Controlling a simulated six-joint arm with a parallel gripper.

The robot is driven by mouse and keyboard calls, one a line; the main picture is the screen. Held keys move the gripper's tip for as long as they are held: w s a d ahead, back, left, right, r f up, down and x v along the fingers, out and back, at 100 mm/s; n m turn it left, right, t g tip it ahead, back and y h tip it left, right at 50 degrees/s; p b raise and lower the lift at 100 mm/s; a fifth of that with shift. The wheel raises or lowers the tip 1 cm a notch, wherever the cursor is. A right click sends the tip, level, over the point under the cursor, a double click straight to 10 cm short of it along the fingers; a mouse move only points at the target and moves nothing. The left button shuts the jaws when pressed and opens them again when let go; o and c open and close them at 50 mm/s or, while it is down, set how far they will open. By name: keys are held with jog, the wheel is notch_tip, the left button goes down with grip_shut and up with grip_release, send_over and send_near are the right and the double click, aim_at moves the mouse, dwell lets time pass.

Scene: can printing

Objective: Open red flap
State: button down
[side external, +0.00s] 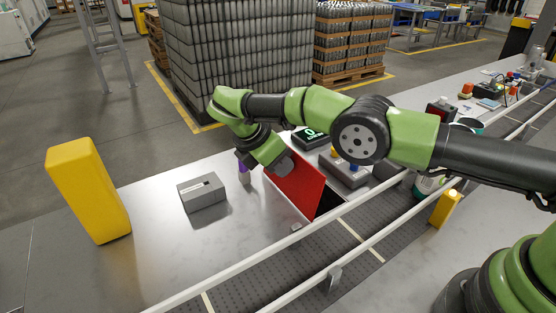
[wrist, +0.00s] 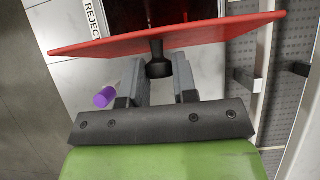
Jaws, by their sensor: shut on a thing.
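The red flap (side external: 298,187) stands tilted up over an opening in the metal table beside the conveyor. In the wrist view the red flap (wrist: 215,36) runs across the top, with a dark opening behind it. My gripper (side external: 277,164) is at the flap's upper left side in the side view. In the wrist view my gripper (wrist: 158,75) has its two grey fingers around the black knob (wrist: 158,66) on the flap's face and is shut on it. In the side view the knob and fingertips are mostly hidden by my wrist.
A grey box (side external: 202,193) and a yellow post (side external: 88,190) stand to the left. A purple-topped piece (wrist: 104,97) is close beside my gripper. A rail (side external: 250,262) edges the conveyor (side external: 290,263). A button box (side external: 345,172) stands behind the flap. A REJECT label (wrist: 94,17) lies beside the opening.

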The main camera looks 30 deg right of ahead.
jog(key=c, duration=0.9)
grip_release()
jog(key=shift+d, duration=0.1)
